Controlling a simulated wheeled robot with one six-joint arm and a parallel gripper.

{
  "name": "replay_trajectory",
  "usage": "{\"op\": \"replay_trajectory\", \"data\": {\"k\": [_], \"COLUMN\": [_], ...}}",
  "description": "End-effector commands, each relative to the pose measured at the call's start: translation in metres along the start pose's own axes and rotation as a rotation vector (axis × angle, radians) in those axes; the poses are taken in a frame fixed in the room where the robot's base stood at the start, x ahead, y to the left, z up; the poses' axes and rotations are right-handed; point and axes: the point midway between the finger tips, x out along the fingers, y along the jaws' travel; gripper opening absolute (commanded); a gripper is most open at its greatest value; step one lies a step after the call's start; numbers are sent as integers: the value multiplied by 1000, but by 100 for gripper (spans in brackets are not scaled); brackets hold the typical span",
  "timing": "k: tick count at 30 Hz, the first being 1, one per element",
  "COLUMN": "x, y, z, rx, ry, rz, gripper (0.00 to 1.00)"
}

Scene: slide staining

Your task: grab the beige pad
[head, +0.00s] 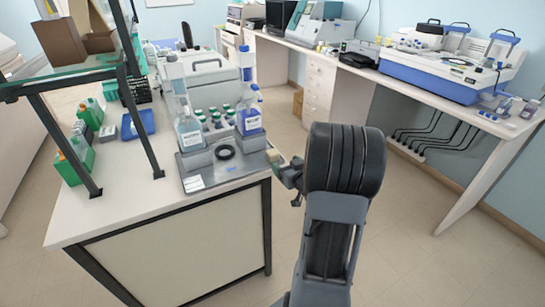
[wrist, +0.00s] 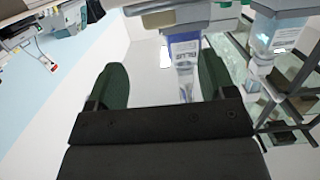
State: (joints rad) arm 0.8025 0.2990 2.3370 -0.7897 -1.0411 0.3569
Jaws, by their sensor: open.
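A small beige block (head: 271,156), which looks like the beige pad, shows at the right edge of the metal tray (head: 228,174) in the head view. My gripper (head: 288,172) is right beside it, at the table's right corner. I cannot tell whether they touch. In the wrist view my gripper (wrist: 162,75) has its two dark green fingers wide apart, with nothing held between them. A blue-labelled bottle (wrist: 184,50) shows beyond the fingers. I cannot make out the pad surely in the wrist view.
Two wash bottles, one clear (head: 188,133) and one blue-labelled (head: 249,118), stand on the tray with several small green-capped bottles (head: 215,118). A black ring (head: 224,152) lies in front. A glass shelf (head: 70,78) stands at left.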

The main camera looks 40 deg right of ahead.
Motion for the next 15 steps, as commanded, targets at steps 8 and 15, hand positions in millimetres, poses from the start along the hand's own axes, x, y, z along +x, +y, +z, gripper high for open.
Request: {"op": "replay_trajectory", "data": {"k": [8, 15], "x": [39, 52], "y": [0, -1], "z": [0, 0], "rx": [-1, -1], "ry": [-2, -2], "rz": [0, 0], "gripper": [77, 77]}}
